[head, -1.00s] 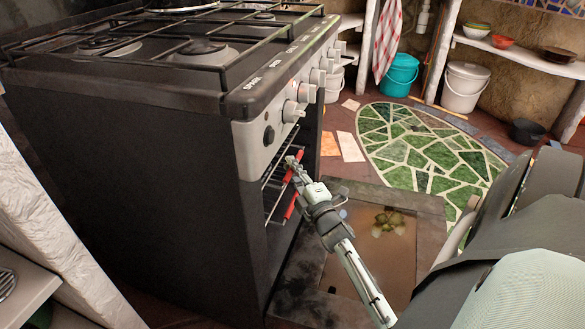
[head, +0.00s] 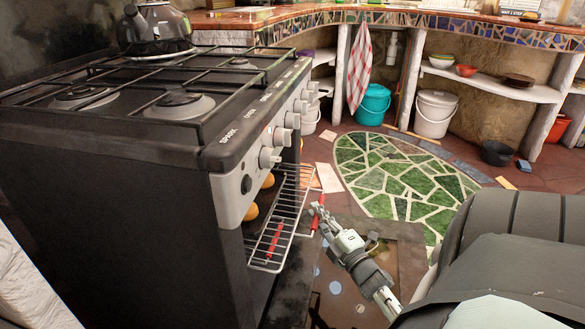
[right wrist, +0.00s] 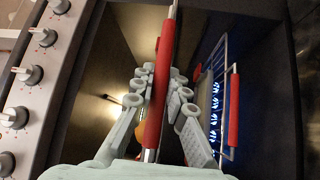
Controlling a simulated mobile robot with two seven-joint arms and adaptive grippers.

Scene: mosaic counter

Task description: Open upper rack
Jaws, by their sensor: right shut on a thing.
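The dark stove's oven (head: 225,195) stands open, and a wire rack (head: 282,205) sticks out of it to the right. My right gripper (head: 316,210) is at the rack's outer side. In the right wrist view its jaws (right wrist: 157,98) are closed around a red handle (right wrist: 155,110) on a metal rod. A second red handle (right wrist: 234,110) is on another rack beside it, apart from the jaws; a red handle (head: 273,240) also shows in the head view. The gripped handle is partly hidden by the fingers. My left gripper is not in view.
A kettle (head: 157,28) stands on the stove top. Knobs (head: 270,157) line the stove front, above the rack. Orange-yellow round things (head: 250,212) show in the oven. The open door (head: 345,285) lies low below the gripper. Green mosaic floor (head: 400,180) is clear beyond.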

